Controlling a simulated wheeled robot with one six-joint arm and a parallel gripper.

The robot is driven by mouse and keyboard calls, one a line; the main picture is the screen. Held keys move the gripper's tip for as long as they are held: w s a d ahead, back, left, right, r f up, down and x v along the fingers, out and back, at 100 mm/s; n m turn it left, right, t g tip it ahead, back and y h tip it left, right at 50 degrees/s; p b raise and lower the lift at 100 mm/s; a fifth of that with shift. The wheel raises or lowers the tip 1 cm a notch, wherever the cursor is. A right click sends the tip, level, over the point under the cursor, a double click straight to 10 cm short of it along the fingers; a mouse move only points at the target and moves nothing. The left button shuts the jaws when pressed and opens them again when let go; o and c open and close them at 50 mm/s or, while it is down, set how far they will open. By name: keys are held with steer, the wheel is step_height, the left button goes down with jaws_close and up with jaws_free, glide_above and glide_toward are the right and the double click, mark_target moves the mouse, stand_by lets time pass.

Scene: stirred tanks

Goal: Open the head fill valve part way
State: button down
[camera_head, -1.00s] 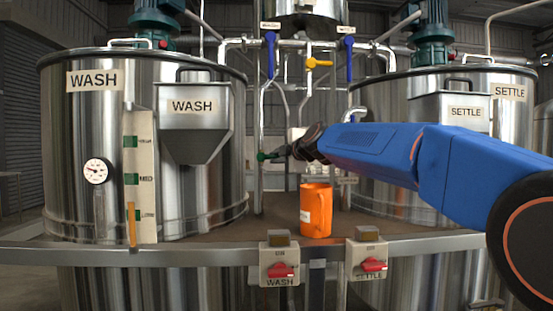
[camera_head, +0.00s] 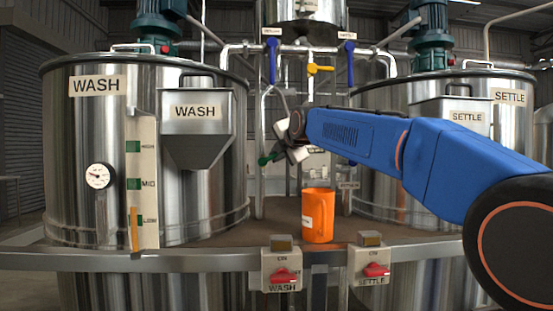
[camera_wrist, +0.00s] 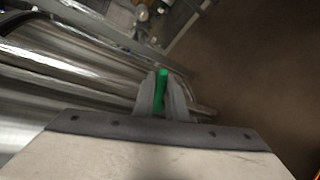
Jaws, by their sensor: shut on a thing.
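A green valve handle (camera_head: 266,160) stands at the pipework between the two tanks, left of the orange jug. It also shows in the wrist view (camera_wrist: 162,88) as a green bar between my fingers. My gripper (camera_wrist: 161,95) is shut on this green handle, with one finger on each side. In the head view my gripper (camera_head: 281,153) reaches it from the right, partly hidden by my wrist. No label naming it as the head fill valve is readable. The valve body and its exact opening are hidden or too small to tell.
The orange jug (camera_head: 318,216) stands on the deck below my wrist. The WASH tank (camera_head: 75,140) is left and the SETTLE tank (camera_head: 385,200) right. Blue levers (camera_head: 272,62) and a yellow lever (camera_head: 320,70) hang above. Red switches (camera_head: 282,275) are on the front rail.

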steer(key=shift+r+n, duration=0.1)
steer(key=shift+n, duration=0.2)
steer(key=shift+a, duration=0.1)
steer(key=c, duration=1.8)
jaws_free()
steer(key=shift+o, duration=0.2)
steer(key=shift+s, duration=0.1)
steer(key=v, duration=1.7)
steer(key=shift+s+a+r, duration=0.1)
steer(key=shift+s+r, duration=0.05)
